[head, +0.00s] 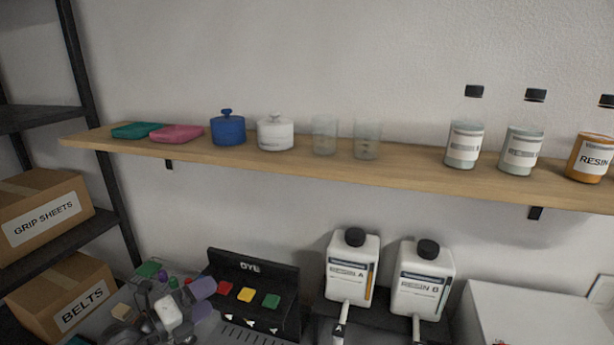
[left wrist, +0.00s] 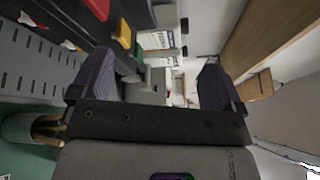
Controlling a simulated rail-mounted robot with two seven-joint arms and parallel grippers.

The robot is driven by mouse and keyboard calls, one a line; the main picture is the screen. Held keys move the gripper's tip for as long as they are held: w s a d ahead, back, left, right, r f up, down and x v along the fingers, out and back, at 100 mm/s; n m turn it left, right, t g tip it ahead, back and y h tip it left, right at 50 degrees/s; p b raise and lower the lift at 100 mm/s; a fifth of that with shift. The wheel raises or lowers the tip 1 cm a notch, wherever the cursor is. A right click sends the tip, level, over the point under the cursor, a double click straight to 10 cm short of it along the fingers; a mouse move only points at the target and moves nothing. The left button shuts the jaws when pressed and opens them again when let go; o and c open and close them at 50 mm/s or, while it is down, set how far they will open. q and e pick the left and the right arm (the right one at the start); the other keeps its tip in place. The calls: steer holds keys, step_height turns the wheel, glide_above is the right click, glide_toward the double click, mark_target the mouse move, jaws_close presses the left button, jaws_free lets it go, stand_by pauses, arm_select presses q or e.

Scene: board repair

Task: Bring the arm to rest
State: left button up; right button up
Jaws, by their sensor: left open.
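My left gripper (head: 201,300) is at the lower left in the head view, in front of the left end of the dye station (head: 250,268). Its two lavender-grey fingers stand apart. In the left wrist view the open fingers (left wrist: 158,85) frame a gap with nothing held between them. Part of the left arm is hard to tell from the clutter around it. My right gripper is in neither view.
A wooden shelf (head: 400,168) with jars, beakers and bottles runs above. Resin A (head: 351,268) and resin B (head: 422,280) dispensers stand right of the dye station. Boxes (head: 42,215) fill the left rack. A cup (left wrist: 30,128) shows in the left wrist view.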

arm_select(q)
steer(key=s+a+r+n+t+y, duration=0.2)
steer(key=a+r+n+t+y, duration=0.3)
steer(key=r+n+y, duration=0.4)
steer(key=s+a+r+n+t+y, duration=0.3)
steer(key=r+n+t+y, duration=0.45)
steer(key=n, duration=0.35)
steer(key=s+d+f+n+g, duration=0.1)
steer(key=s+f+n+g, duration=0.15)
steer(key=f+g, duration=0.35)
steer(key=s+d+f+n+g+h, duration=0.1)
steer(key=s+f+n+g, duration=0.2)
steer(key=f, duration=0.5)
steer(key=s+d+f+n+g, duration=0.1)
steer(key=s+f+g, duration=0.4)
steer(key=f, duration=0.2)
steer(key=s+d+f+n+g+h, duration=0.1)
steer(key=s+d+f+g+h, duration=0.2)
steer(key=s+f, duration=0.9)
steer(key=s+d+f+n+g+h, duration=0.1)
steer(key=s+d+f+g, duration=0.3)
steer(key=s+f, duration=0.8)
steer(key=s+r+p, duration=0.1)
steer(key=r+p, duration=1.3)
steer(key=r, duration=0.1)
steer(key=s+a+r+p, duration=0.1)
steer(key=s+r+p, duration=0.1)
steer(key=r+p, duration=1.3)
steer(key=shift+a+r+g, duration=0.25)
steer(key=shift+r+g, duration=0.1)
